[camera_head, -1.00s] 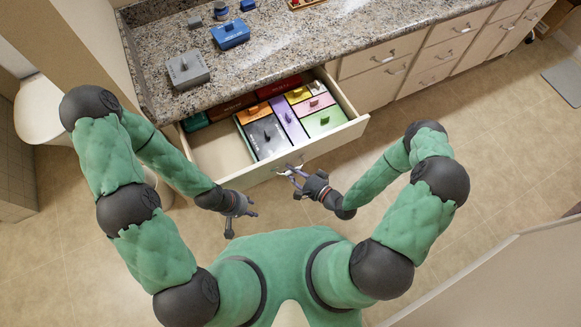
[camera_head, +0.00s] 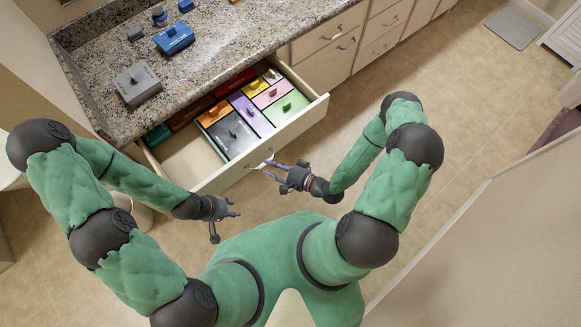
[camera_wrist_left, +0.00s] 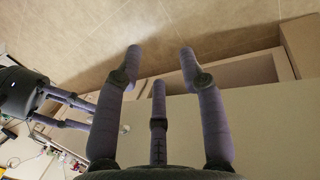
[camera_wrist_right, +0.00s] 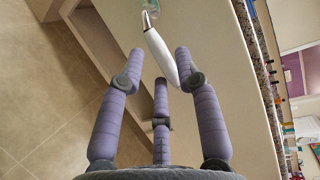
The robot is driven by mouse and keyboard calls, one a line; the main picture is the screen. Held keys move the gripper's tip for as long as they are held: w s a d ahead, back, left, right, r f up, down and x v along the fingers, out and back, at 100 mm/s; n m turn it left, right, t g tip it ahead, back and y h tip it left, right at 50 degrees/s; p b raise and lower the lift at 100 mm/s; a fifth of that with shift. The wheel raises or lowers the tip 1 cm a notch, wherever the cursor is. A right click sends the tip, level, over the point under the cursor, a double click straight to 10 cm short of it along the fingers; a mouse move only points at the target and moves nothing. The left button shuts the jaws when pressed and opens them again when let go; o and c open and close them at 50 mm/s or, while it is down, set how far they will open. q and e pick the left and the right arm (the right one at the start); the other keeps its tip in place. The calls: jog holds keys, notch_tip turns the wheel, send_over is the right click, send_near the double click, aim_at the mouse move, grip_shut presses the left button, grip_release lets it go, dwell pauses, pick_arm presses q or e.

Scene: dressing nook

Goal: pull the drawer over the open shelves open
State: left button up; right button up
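The drawer (camera_head: 290,125) under the granite counter is pulled out, with its front panel towards me and its inside showing. Its metal handle (camera_head: 262,162) also shows in the right wrist view (camera_wrist_right: 158,50) as a pale bar between the spread fingers. My right gripper (camera_head: 269,168) is at the handle; its fingers (camera_wrist_right: 160,55) are apart, and I cannot tell if one touches the bar. My left gripper (camera_head: 228,224) is open and empty, in front of the drawer's left part. The left wrist view shows its spread fingers (camera_wrist_left: 160,58). The open shelves are not clearly visible.
Several coloured boxes (camera_head: 229,135) fill the drawer's right and back; its left front is bare. A grey box (camera_head: 137,84) and a blue box (camera_head: 174,39) stand on the counter (camera_head: 95,62). Shut drawers (camera_head: 335,55) lie to the right. A pale panel (camera_head: 480,240) stands at the lower right.

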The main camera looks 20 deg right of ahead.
jog(key=v, duration=0.9)
dwell(0.5)
jog(key=w+a+f+n+g+h, duration=0.25)
jog(key=f+n+g+h, duration=0.2)
jog(key=g, duration=0.25)
jog(key=s+a+n+g, duration=0.1)
jog(key=s+r+n+g+h, duration=0.1)
jog(key=s+g, duration=0.1)
jog(key=s+a+n+g+h, duration=0.1)
jog(key=shift+s+a+r+n+g, duration=0.3)
jog(key=shift+s+a+r+n, duration=0.05)
jog(key=shift+s, duration=0.05)
